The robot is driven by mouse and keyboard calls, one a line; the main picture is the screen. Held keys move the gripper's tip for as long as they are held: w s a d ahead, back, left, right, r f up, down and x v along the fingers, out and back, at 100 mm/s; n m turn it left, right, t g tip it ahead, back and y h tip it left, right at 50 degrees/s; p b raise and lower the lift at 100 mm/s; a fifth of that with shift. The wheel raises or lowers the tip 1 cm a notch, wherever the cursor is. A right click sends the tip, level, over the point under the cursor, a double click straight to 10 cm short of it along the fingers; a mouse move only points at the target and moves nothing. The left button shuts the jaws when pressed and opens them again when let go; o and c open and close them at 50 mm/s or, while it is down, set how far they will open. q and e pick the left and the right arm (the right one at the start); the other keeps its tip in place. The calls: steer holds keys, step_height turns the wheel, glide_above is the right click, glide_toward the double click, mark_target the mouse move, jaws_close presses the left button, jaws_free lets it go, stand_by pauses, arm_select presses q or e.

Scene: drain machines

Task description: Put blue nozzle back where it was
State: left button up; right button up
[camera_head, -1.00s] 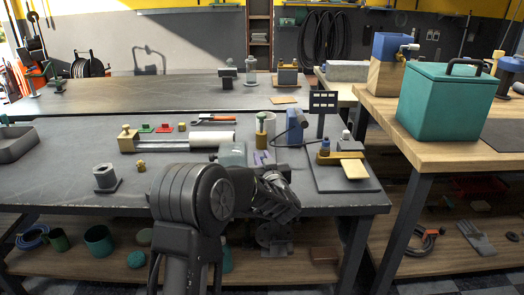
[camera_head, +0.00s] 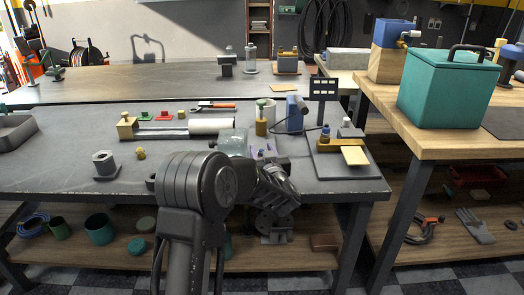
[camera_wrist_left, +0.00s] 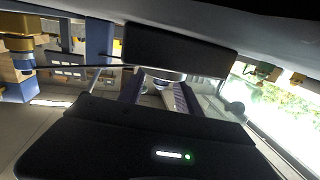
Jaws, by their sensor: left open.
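A small blue piece (camera_head: 325,131), possibly the blue nozzle, stands on a brass-coloured block on the dark plate at the right of the near bench. It also shows at the left edge of the left wrist view (camera_wrist_left: 26,62). A taller blue upright body (camera_head: 295,115) with a grey top and a dark cable stands left of it. My left gripper (camera_head: 272,162) is low over the bench's front part, left of the plate, partly hidden by my arm. It is open. In the left wrist view a purple-sided holder (camera_wrist_left: 182,98) with a pale round part shows beyond the dark jaws.
A brass valve with a white roller (camera_head: 210,126), a brass cylinder (camera_head: 261,128) and a grey fitting (camera_head: 104,164) stand on the bench. A small dark panel on a post (camera_head: 323,88) rises behind the plate. A teal box (camera_head: 446,92) is on the right table.

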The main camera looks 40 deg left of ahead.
arm_select(q)
steer(key=shift+d, duration=0.1)
steer(key=p+v, duration=0.1)
steer(key=v, duration=0.6)
steer(key=shift+s+d+p, duration=0.25)
steer(key=shift+s+p, duration=0.05)
stand_by(0.3)
